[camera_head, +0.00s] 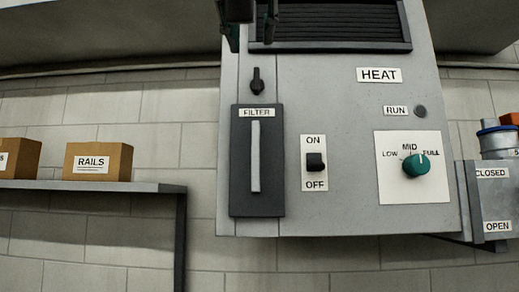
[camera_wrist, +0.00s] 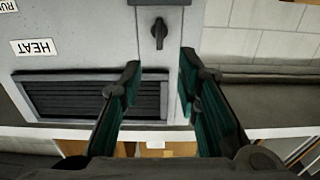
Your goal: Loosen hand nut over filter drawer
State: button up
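The hand nut (camera_head: 257,80) is a small black wing-shaped knob on the grey heater cabinet, just above the dark filter drawer (camera_head: 238,190) with its FILTER label and pale upright handle. The nut's wing looks upright. My gripper (camera_head: 249,28) shows at the top edge of the head view, above the nut and apart from it. In the wrist view, which is upside down, my gripper (camera_wrist: 160,66) is open with its two green-padded fingers spread. The nut (camera_wrist: 159,33) appears beyond the fingertips, in line with the gap between them. Nothing is held.
The cabinet also has a dark vent grille (camera_head: 340,22), an ON/OFF switch (camera_head: 315,162), a RUN button (camera_head: 420,112) and a green dial (camera_head: 416,166). A shelf (camera_head: 120,187) with cardboard boxes is at left. A CLOSED/OPEN box (camera_head: 492,200) is at right.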

aim_at(256, 76)
jog(key=w, duration=0.4)
jog(key=w+p, duration=0.1)
jog(key=w, duration=0.8)
jog(key=shift+w+d+p, duration=0.15)
jog(key=shift+d+p, duration=0.1)
jog(key=shift+p, duration=0.15)
grip_shut()
